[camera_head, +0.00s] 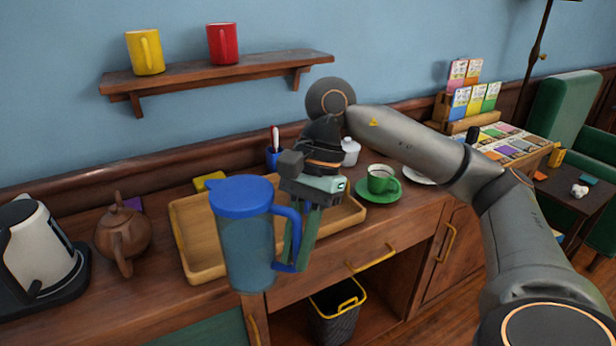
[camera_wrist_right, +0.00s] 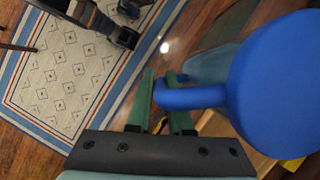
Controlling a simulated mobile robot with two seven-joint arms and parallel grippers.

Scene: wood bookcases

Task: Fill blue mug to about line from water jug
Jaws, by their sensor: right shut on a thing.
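The water jug (camera_head: 247,245) is clear bluish plastic with a blue lid and blue handle. My right gripper (camera_head: 297,262) is shut on its handle and holds it nearly upright, in front of the tray and the counter's front edge. In the right wrist view the blue lid (camera_wrist_right: 278,85) fills the right side, and my green fingers (camera_wrist_right: 163,103) are at the handle. A small blue cup (camera_head: 273,157) with a red-and-white utensil stands at the back of the counter; I cannot tell whether it is the blue mug. My left gripper is not in view.
A wooden tray (camera_head: 184,234) lies behind the jug. A kettle (camera_head: 37,247) and a brown teapot (camera_head: 124,240) stand left. A green cup (camera_head: 381,179) on a saucer stands right. Yellow (camera_head: 145,52) and red (camera_head: 222,43) mugs sit on the wall shelf.

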